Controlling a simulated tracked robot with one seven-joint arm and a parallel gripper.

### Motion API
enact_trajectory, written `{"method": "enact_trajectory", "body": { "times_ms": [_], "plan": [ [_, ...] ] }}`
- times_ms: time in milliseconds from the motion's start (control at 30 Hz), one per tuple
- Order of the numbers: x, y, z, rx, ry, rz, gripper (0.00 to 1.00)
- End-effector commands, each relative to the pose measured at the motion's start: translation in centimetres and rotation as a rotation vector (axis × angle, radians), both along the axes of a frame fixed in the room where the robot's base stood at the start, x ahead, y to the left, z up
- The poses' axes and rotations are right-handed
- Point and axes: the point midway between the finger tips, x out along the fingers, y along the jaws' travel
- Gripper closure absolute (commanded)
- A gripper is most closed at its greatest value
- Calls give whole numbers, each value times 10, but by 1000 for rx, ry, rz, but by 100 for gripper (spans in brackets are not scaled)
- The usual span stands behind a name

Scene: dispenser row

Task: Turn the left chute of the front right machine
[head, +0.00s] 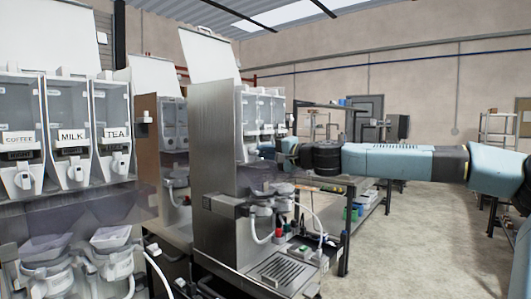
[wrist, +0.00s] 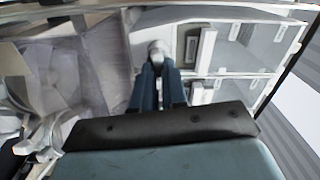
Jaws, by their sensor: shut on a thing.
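The front right machine (head: 222,160) is a tall metal dispenser with an open lid and a row of clear canisters (head: 262,112) facing right. My gripper (head: 265,151) reaches in from the right at the height of the chutes under these canisters. In the wrist view, my gripper (wrist: 157,70) is shut on a pale rounded chute (wrist: 157,50) at the front of a canister. Its dark blue fingers lie on both sides of it. Other canisters (wrist: 250,48) show beside it. The head view does not show clearly which chute is held.
Another machine (head: 68,130) with COFFEE, MILK and TEA labels stands at the left, and a brown-sided one (head: 165,135) stands between. Mixing bowls and hoses (head: 265,205) sit below the canisters, above a drip tray (head: 285,270). The floor (head: 420,250) at the right is clear.

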Motion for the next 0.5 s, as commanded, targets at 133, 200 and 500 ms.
{"method": "enact_trajectory", "body": {
  "times_ms": [133,200,500],
  "plan": [
    [1,-1,-4,86,113,-2,100],
    [1,-1,-5,127,165,-2,100],
    [1,0,-8,282,366,-1,100]
  ]
}}
